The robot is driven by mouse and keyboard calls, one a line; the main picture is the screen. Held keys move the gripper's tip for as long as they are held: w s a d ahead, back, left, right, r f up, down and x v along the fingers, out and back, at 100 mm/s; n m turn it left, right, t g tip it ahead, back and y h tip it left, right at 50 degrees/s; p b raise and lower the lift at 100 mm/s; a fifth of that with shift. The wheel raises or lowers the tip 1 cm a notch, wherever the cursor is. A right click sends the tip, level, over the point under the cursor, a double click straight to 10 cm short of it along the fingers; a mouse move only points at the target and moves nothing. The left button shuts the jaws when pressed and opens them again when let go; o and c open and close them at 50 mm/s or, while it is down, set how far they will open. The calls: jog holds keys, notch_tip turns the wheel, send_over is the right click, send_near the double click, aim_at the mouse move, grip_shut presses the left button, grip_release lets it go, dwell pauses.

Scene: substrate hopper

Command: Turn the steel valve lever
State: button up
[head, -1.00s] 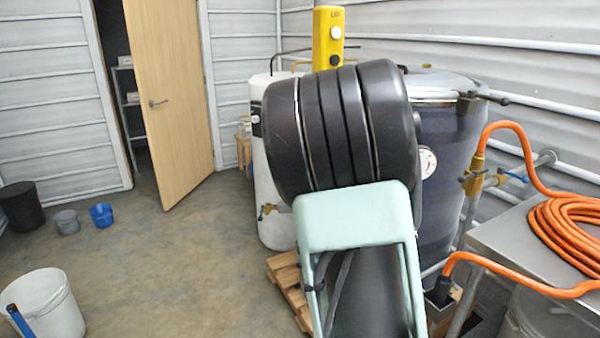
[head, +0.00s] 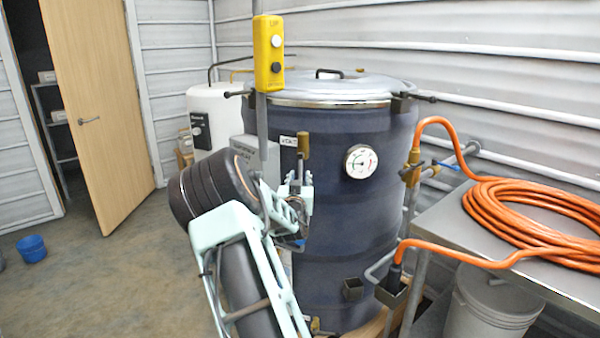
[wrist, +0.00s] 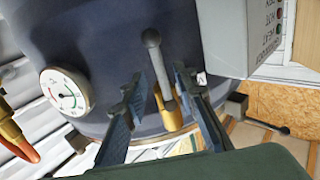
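The steel valve lever (wrist: 155,58) is a grey bar with a ball end. In the wrist view it stands between the two fingers of my gripper (wrist: 158,80), with a gap on each side. A brass-coloured part (wrist: 171,112) adjoins the lever's lower end in that view. My gripper is open. In the head view my gripper (head: 299,188) is in front of the dark blue tank (head: 345,225), just below a brass-coloured cylinder (head: 303,144).
A yellow button box (head: 269,55) on a post stands left of my gripper. A grey labelled box (wrist: 235,35) is close beside it. A round gauge (head: 361,162) is on the tank. A steel table (head: 470,240) with a coiled orange hose (head: 530,215) is at right.

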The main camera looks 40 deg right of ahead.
aim_at(300, 173)
jog(key=shift+x, duration=2.25)
grip_shut()
